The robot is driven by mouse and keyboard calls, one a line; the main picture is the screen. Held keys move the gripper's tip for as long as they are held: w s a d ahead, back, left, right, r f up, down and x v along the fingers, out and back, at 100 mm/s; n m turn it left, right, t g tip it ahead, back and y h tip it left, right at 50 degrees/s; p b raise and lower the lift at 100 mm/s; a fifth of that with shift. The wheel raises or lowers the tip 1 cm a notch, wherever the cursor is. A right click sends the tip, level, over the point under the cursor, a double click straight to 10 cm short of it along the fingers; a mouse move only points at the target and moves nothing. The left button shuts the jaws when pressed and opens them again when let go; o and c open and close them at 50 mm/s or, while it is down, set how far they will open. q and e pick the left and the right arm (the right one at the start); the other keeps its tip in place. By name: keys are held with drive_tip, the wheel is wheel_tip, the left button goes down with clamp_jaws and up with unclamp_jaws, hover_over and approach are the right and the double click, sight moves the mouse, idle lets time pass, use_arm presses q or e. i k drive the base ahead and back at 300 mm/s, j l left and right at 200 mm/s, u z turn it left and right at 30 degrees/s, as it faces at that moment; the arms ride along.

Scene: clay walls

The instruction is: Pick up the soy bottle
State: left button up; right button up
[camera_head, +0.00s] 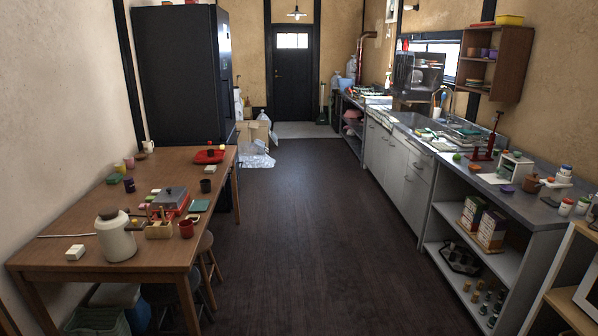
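I cannot tell for sure which object is the soy bottle. Small jars and bottles stand on the right counter near its front end, among them a white one with a red cap (566,206) and a white one with a green cap (564,173). More small dark and yellow-topped bottles (488,300) stand on the lower shelf under that counter, too small to identify. Neither of my grippers is in view.
The dark floor (310,230) between table and counter is clear toward the black door (293,85).

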sight(211, 151)
drive_tip(key=i, duration=1.4)
drive_tip(key=i+l, duration=0.15)
drive_tip(key=i, duration=2.7)
drive_tip(key=u, duration=0.05)
